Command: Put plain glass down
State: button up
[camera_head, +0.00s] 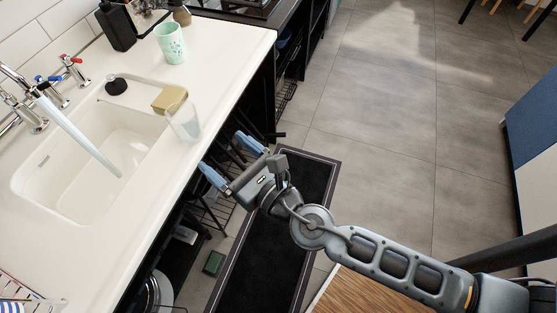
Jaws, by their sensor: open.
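A plain clear glass (184,121) stands on the white counter, near its front edge and to the right of the sink. It looks upright and see-through. My gripper (226,158) is open and empty, to the lower right of the glass. Its two blue-tipped fingers are spread and point toward the counter edge. A gap shows between the fingers and the glass, so they are apart in this view.
A tan sponge-like block (169,99) lies behind the glass. A patterned mint cup (171,43) stands farther back. The sink (92,172) has taps and running water. Open shelves lie under the counter edge. A dark mat (262,262) lies on the floor.

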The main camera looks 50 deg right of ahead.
jog(key=s+d+f+m+g+y, duration=0.1)
jog(key=s+f+m+g+y, duration=0.15)
jog(key=s+m, duration=1.35)
jog(key=s+r+m+h, duration=0.1)
jog(key=s+r+m, duration=1)
jog(key=m, duration=0.8)
jog(key=shift+s+d+g, duration=0.25)
jog(key=shift+d+g, duration=0.1)
jog(key=shift+d, duration=0.05)
